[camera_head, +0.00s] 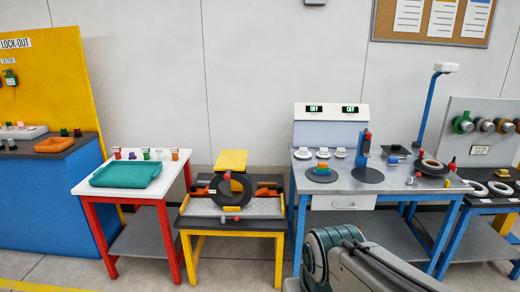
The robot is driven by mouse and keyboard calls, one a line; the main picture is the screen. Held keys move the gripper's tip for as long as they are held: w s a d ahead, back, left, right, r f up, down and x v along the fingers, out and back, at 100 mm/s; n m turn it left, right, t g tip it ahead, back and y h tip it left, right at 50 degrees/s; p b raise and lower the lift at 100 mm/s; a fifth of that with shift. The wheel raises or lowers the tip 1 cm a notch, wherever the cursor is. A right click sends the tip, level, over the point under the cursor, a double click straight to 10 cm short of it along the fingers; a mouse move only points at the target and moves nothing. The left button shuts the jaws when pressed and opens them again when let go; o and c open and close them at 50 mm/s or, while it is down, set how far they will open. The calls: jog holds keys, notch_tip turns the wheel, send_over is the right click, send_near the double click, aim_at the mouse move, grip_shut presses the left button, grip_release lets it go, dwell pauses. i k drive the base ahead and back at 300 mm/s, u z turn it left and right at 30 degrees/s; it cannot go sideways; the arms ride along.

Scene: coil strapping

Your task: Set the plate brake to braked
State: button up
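I cannot pick out the plate brake for certain, and its setting is too small to read. On the grey-topped blue bench (345,184), a black coil (433,164) lies at the right with small red and yellow knobs close by. A red-tipped knob (410,181) stands just left of it. Two dark round plates are on the same bench: one (312,177) under a stack of coloured blocks, the other (368,175) under a blue and red upright device (364,147). My arm shows at the bottom centre, below the bench front. I cannot make out my gripper.
A yellow-legged stand (280,236) holds an upright black coil (230,190). A red-legged table (111,194) carries a teal tray (126,175). Two displays above the blue bench read OFF. A lamp post (428,105) rises behind it. Another bench with rings stands far right.

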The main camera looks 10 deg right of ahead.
aim_at(418, 174)
jog(key=z, duration=1.2)
jog(key=i, duration=2.65)
jog(key=z, duration=0.35)
